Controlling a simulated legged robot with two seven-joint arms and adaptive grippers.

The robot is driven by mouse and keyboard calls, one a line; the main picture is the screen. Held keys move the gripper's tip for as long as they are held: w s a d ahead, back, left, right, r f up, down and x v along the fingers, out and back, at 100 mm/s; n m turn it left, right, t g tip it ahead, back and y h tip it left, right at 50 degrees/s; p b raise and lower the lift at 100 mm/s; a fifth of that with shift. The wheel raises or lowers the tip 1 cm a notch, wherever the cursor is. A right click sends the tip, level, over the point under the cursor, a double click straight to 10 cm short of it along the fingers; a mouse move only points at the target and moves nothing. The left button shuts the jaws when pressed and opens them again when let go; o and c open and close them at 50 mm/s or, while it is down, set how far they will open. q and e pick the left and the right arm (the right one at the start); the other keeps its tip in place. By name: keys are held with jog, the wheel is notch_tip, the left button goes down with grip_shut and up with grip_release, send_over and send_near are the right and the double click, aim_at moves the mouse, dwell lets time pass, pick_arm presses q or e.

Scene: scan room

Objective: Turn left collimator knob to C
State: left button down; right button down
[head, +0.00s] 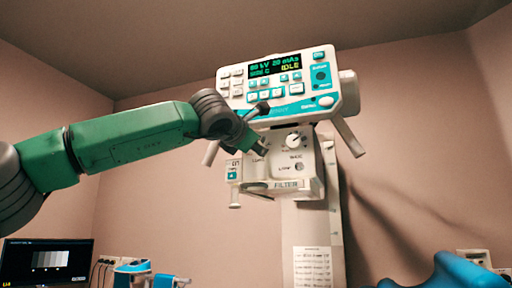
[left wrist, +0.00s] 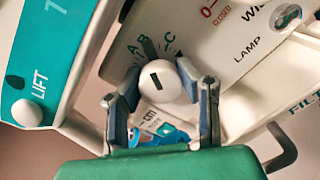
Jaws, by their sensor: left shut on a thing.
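The left collimator knob (left wrist: 160,82) is white and round with a dark slot on its face. In the left wrist view it sits between the fingers of my left gripper (left wrist: 163,108), which is shut on it. The letters A, B and C arc above the knob. A dark pointer shows between B and C, nearer B. In the head view my left gripper (head: 260,147) reaches the left front of the collimator housing (head: 312,170) and hides the knob. A second knob (head: 293,140) shows to its right. My right gripper is not in view.
A control panel (head: 278,108) with a lit display overhangs the housing, close above my left wrist. Handles (head: 348,137) stick out below the panel. A monitor (head: 48,260) stands at the lower left, and a blue object (head: 455,275) is at the lower right.

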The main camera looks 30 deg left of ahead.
pick_arm(q)
jog(key=m+p, duration=0.4)
jog(key=p, duration=0.1)
jog(key=shift+r+m+g+p, duration=0.1)
jog(key=shift+m+g+p, duration=0.2)
jog(key=shift+m+p, duration=0.1)
jog(key=shift+d+f+m+p, duration=0.1)
jog(key=shift+f+m+p, duration=0.2)
jog(key=shift+m+p, duration=1)
jog(key=shift+f, duration=0.1)
jog(key=c, duration=1.1)
grip_release()
jog(key=shift+s+r, duration=0.15)
jog(key=shift+r, duration=0.05)
jog(key=s, duration=0.3)
jog(key=s+d, duration=0.1)
jog(key=s, duration=0.3)
jog(key=s+d, duration=0.1)
jog(key=s, duration=0.3)
jog(key=shift+s+d, duration=0.1)
jog(key=shift+s, duration=0.05)
